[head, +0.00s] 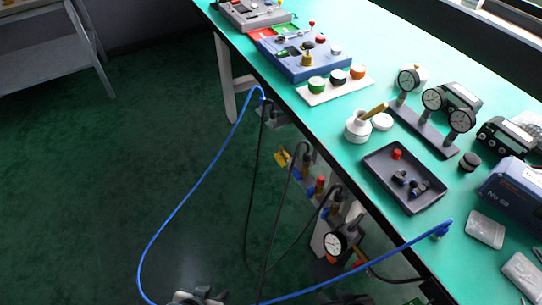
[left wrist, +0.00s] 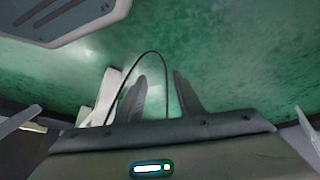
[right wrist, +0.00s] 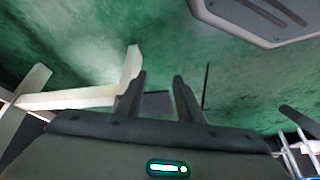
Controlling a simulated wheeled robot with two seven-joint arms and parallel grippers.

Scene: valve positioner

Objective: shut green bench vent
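A round green-topped knob (head: 317,84), the only green knob I can make out on the bench, stands on a pale plate beside a black knob (head: 338,77) and an orange knob (head: 357,72). Whether its vent is open or shut cannot be told from here. My left gripper (left wrist: 162,95) has its two dark fingers apart with nothing between them, over the green floor. My right gripper (right wrist: 160,98) also has its fingers apart and is empty. Both are far from the green knob; the head view shows only partial arm parts at its bottom edge.
The teal bench (head: 290,98) also carries a blue valve unit (head: 305,62), gauges on a stand (head: 432,100), a white pot (head: 358,127) and a dark tray (head: 405,180). A blue hose (head: 190,190) loops over the floor. A gauge (head: 335,243) and coloured valves hang below the bench edge.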

